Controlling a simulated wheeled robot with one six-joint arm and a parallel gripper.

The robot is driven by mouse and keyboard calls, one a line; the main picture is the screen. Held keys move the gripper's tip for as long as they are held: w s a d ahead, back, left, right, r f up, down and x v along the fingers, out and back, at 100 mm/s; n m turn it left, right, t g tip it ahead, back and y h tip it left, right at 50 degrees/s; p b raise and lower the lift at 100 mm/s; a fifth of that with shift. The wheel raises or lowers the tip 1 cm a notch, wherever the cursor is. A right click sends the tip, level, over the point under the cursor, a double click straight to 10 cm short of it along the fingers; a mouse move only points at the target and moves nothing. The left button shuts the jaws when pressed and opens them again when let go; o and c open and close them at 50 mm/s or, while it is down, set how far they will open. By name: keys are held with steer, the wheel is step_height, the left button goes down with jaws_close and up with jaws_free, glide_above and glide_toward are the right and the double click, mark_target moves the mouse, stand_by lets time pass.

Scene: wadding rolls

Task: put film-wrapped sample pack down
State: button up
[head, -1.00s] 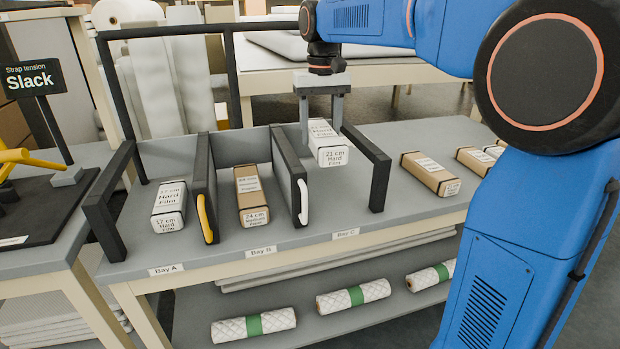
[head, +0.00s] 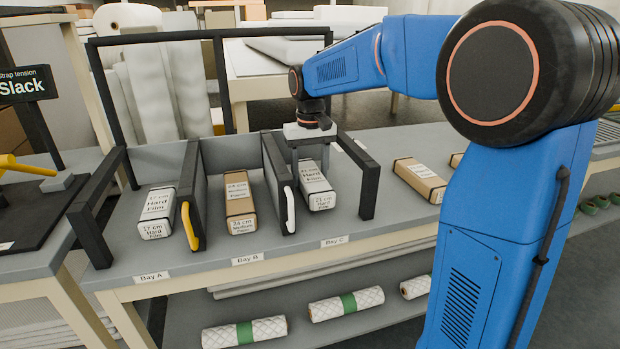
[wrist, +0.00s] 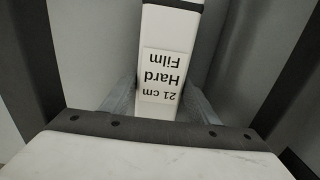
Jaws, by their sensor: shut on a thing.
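The film-wrapped sample pack (head: 316,187) is white with dark end edges and labelled 21 cm Hard Film. It sits low in Bay C, between the divider with the white handle (head: 289,210) and the dark right-hand bay side (head: 357,175). It looks at or very near the bay floor; I cannot tell if it touches. My gripper (head: 311,165) is shut on the pack from above. In the wrist view the pack (wrist: 170,70) lies between the two grey fingers, label facing up. The pack's far part is hidden by my gripper in the head view.
A white 17 cm Hard Film pack (head: 157,212) lies in Bay A. A brown 24 cm Medium Paper pack (head: 240,203) lies in Bay B. Another brown pack (head: 420,180) lies on the table right of Bay C. Quilted rolls (head: 345,305) lie on the lower shelf.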

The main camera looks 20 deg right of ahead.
mark_target(310, 173)
steer(key=shift+f, duration=0.55)
steer(key=shift+f, duration=0.1)
steer(key=o, duration=1.1)
steer(key=shift+c, duration=0.2)
step_height(310, 173, up, 12)
steer(key=shift+s, duration=0.15)
